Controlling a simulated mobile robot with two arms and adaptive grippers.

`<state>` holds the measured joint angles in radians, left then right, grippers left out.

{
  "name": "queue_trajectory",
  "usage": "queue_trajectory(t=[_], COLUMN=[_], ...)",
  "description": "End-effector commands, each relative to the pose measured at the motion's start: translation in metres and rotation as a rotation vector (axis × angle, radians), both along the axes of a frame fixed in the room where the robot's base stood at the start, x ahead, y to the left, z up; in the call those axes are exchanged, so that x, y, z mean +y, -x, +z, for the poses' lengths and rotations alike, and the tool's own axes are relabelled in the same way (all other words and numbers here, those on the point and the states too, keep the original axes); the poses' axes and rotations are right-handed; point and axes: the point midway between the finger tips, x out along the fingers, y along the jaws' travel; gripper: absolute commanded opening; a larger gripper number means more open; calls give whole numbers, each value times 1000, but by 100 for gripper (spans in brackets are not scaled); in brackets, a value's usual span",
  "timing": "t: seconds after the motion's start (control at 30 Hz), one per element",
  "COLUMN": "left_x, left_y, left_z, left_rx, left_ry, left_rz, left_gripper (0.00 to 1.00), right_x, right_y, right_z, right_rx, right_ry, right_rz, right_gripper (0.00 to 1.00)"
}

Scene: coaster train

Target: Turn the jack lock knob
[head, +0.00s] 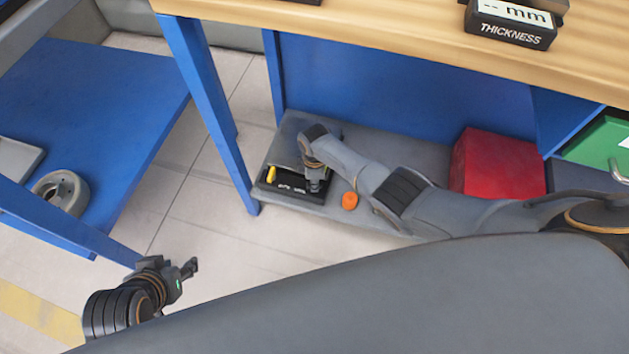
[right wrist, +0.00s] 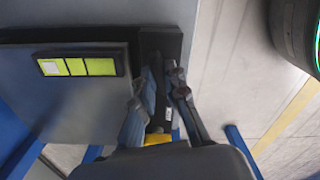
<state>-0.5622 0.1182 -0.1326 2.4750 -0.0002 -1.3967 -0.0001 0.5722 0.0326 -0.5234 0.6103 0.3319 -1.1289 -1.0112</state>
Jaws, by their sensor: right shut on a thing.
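The black jack panel (head: 290,184), with a yellow part (head: 271,174) at its left and white lettering, lies on the grey lower shelf. My right gripper (head: 314,184) reaches down onto the panel's right side. In the right wrist view its fingers (right wrist: 163,92) are closed on a small dark part, apparently the jack lock knob, mostly hidden between them. The yellow part (right wrist: 157,138) shows just below the fingers there. My left gripper (head: 190,268) hangs over the floor at lower left, away from the panel; its finger opening is too small to tell.
An orange round piece (head: 349,201) lies on the shelf right of the panel. A red box (head: 497,163) stands further right. A blue table leg (head: 215,110) rises left of the shelf. The wooden worktop (head: 380,30) overhangs. A strip with yellow-green squares (right wrist: 78,66) shows in the wrist view.

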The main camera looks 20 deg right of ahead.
Motion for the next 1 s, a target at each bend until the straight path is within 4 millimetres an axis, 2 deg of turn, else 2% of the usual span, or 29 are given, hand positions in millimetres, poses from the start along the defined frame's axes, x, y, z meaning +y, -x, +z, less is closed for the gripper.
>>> queue_trajectory(t=[0.53,0.57,0.67,1.0], left_x=[0,0,0,-1], left_y=[0,0,0,2], left_z=[0,0,0,-2], left_rx=[0,0,0,8], left_ry=[0,0,1,-1], left_rz=[0,0,0,-2], left_gripper=[40,40,40,40], right_x=[-1,-1,-1,0], right_y=[1,1,1,0], right_z=[-1,-1,-1,1], right_rx=[2,2,2,0], right_ry=[1,1,1,0], right_rz=[24,24,24,23], right_gripper=[0,17,36,36])
